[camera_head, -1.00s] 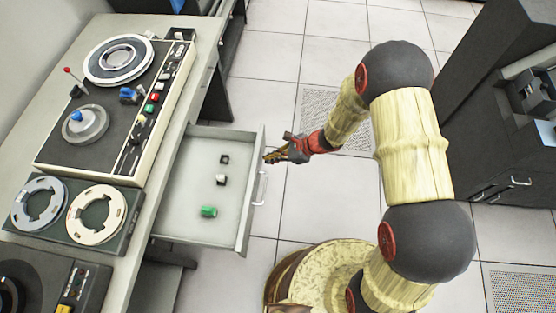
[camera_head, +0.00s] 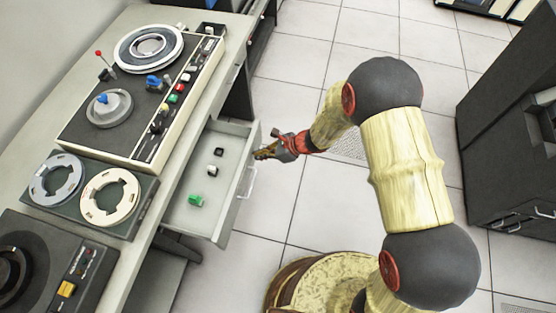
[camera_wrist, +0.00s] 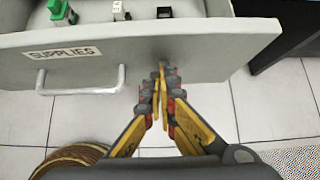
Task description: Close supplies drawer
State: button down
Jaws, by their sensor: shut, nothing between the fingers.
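The supplies drawer (camera_head: 234,193) is pulled part way out from under the desk in the head view. Its front (camera_wrist: 214,42) carries a "SUPPLIES" label (camera_wrist: 62,52) and a pale bar handle (camera_wrist: 80,84) in the wrist view. A green item (camera_head: 196,200) and two small black-and-white items, including one dark block (camera_head: 219,152), lie inside it. My gripper (camera_head: 262,155) is shut and empty. Its fingertips (camera_wrist: 163,72) are at the drawer front, to the right of the handle, and seem to touch the panel.
The desk above holds a tape machine (camera_head: 128,135) and a reel unit (camera_head: 148,207). A dark cabinet (camera_head: 490,150) stands at the right. Tiled floor (camera_head: 300,60) is open beyond my arm. A dark desk leg (camera_wrist: 290,40) is right of the drawer.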

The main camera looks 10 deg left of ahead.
jog(key=a, duration=0.7)
jog(key=w+a, duration=0.1)
jog(key=a, duration=1.5)
jog(key=shift+w+b, duration=0.35)
jog(key=shift+w, duration=0.05)
jog(key=shift+a, duration=0.1)
jog(key=shift+r, duration=0.1)
